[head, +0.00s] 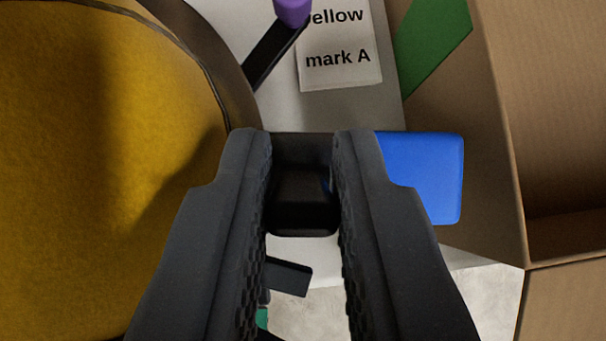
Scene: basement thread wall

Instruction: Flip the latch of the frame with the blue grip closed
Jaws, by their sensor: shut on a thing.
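The blue grip (425,178) shows just right of my gripper's right finger. A sliver of blue also shows just inside that finger, so the finger covers part of the grip. My gripper (303,155) is shut on a black block-shaped part (303,190) between its fingertips, which appears to belong to the latch with the blue grip. The fingers hide where the black part and the grip join. The frame and the rest of the latch cannot be made out clearly, so I cannot tell the latch's position.
A large round yellow panel (90,150) in a dark rim fills the left. Above are a black lever (272,52) with a purple grip (292,10) and a paper label (340,45) reading "yellow mark A". A cardboard box (565,120) stands at the right, near a green patch (432,40).

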